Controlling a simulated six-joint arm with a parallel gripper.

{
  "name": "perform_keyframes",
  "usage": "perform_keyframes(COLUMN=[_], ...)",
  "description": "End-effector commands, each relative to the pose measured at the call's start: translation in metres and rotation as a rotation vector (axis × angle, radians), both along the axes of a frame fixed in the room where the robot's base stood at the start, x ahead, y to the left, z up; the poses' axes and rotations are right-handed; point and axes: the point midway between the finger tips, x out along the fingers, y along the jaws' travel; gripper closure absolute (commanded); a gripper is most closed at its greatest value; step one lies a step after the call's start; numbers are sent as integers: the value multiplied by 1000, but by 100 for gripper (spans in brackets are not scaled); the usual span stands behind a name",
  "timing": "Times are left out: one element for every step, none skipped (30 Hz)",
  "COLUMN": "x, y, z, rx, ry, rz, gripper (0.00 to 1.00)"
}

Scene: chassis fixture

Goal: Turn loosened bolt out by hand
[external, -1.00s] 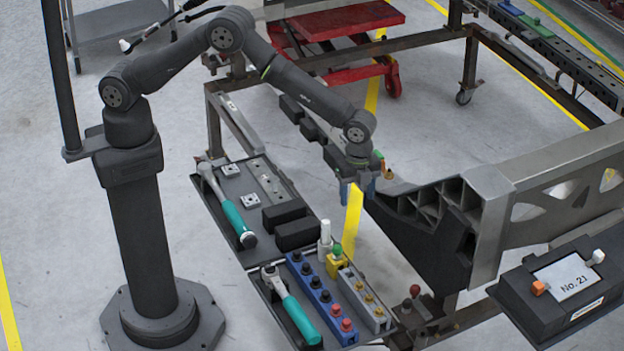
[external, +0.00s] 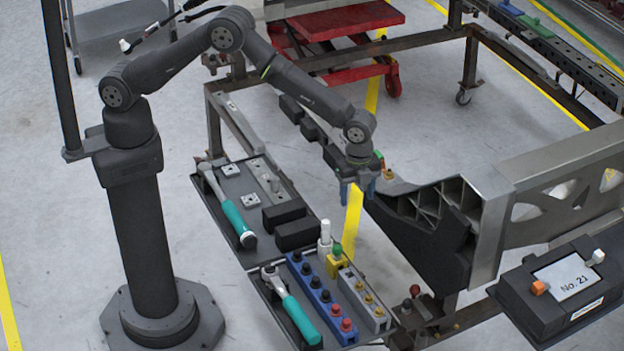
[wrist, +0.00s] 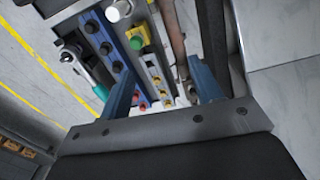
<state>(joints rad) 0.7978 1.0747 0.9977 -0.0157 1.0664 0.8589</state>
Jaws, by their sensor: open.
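My gripper (external: 358,189) is above and to the left of the dark ribbed chassis bracket (external: 425,232), close to its upper left tip. Its two blue fingers point down and are apart, with nothing seen between them. In the wrist view my gripper (wrist: 162,68) shows the same spread fingers, with a gap between them over the tool trays far below. I cannot make out the loosened bolt in either view.
The front tray holds a teal-handled ratchet (external: 295,306), a blue socket rail (external: 320,297), a grey rail with brass pieces (external: 364,301) and a yellow block (external: 337,264). A label box (external: 560,285) stands right.

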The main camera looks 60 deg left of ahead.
Motion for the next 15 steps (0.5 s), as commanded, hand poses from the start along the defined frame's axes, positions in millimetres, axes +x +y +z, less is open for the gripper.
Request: perform_keyframes(x=[0,0,0,0,0,0,0,0,1,2,4,10,16,23,35], y=[0,0,0,0,0,0,0,0,1,2,5,11,18,27,43], z=[0,0,0,0,0,0,0,0,0,1,1,3,5,8,12], rx=[0,0,0,0,0,0,0,0,0,0,0,0,0,0,0], ry=[0,0,0,0,0,0,0,0,0,0,-1,-1,-2,-2,-3], rz=[0,0,0,0,0,0,0,0,0,2,3,7,10,14,21], gripper=[41,41,41,41,41,41,41,43,51,57,62,62,62,62,62])
